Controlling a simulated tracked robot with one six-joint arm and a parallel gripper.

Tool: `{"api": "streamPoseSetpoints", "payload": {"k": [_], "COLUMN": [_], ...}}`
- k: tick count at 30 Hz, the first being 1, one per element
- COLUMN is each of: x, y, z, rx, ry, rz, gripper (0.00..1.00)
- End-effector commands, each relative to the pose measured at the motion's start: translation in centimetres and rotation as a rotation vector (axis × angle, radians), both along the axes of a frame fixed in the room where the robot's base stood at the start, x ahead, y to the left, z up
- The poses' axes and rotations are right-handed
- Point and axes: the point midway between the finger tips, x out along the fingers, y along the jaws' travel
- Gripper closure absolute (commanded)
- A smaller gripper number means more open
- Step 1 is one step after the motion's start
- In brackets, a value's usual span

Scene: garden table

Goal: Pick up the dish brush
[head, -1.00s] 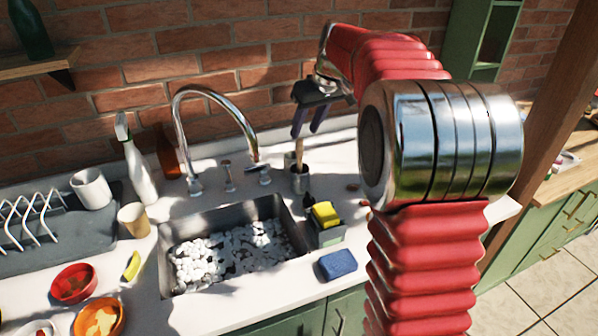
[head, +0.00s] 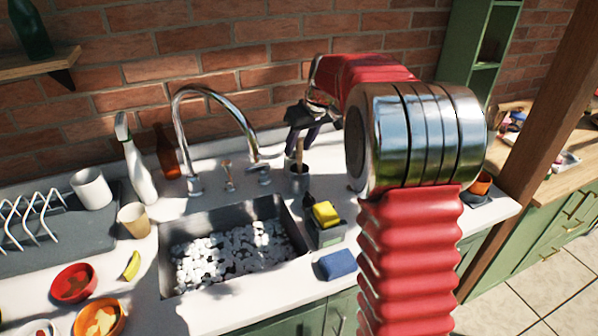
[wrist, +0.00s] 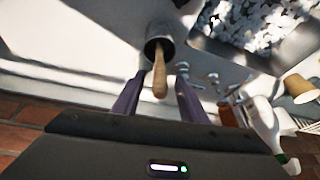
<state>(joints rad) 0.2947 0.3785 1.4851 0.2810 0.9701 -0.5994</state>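The dish brush has a wooden handle (head: 300,146) that stands up out of a grey metal cup (head: 299,180) behind the sink's right side. Its head is hidden in the cup. In the wrist view the handle (wrist: 159,76) points toward my gripper, with the cup (wrist: 159,36) beyond it. My gripper (head: 298,150) is above the cup, with its dark purple fingers pointing down. In the wrist view the gripper (wrist: 159,88) is open, one finger on each side of the handle, with gaps visible between them.
The tall chrome faucet (head: 181,140) rises left of the cup. A caddy with a yellow sponge (head: 326,214) stands in front of the cup, and a blue sponge (head: 337,264) lies nearer. The sink (head: 165,262) holds white foam. The brick wall (head: 270,55) is behind.

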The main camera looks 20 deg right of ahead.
Motion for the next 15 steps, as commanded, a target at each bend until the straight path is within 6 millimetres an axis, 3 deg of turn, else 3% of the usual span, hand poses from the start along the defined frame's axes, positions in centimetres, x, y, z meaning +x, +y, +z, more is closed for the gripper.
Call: {"api": "streamPoseSetpoints", "payload": {"k": [7,15], "x": [1.0,1.3], "y": [0.3,0.4], "z": [-3.2,-3.9], "rx": [0.001,0.001], "ry": [0.003,0.000], "rz": [0.001,0.000], "gripper": [0.61,0.61]}}
